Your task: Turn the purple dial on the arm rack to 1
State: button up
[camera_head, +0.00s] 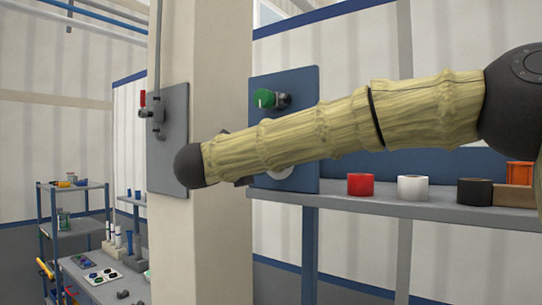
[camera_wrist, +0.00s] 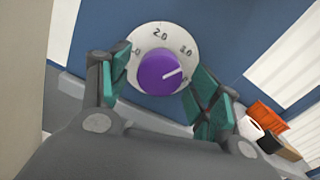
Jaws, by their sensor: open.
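The purple dial (camera_wrist: 158,72) shows in the wrist view, on a round white scale plate (camera_wrist: 151,36) fixed to a blue panel (camera_wrist: 110,20). Its white pointer line points right and slightly up, below a number on the right that looks like 1.0 or 3.0. "2.0" is at the top; other numbers are partly hidden by the fingers. My gripper (camera_wrist: 162,70) is open, with one green-padded finger on each side of the dial. I cannot tell whether they touch it.
A green knob (camera_head: 265,98) sits higher on the blue panel. A shelf (camera_head: 330,201) at right holds red (camera_head: 361,184), white (camera_head: 412,188) and black (camera_head: 475,191) rolls and an orange item (camera_head: 519,173). A pillar (camera_head: 220,80) with a grey panel (camera_head: 168,130) and red-handled valve (camera_head: 144,99) stands left.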

jog(key=shift+w+d, duration=0.35)
jog(key=shift+w, duration=0.15)
jog(key=shift+c, duration=0.5)
jog(key=c, duration=0.9)
jog(key=shift+c, duration=0.2)
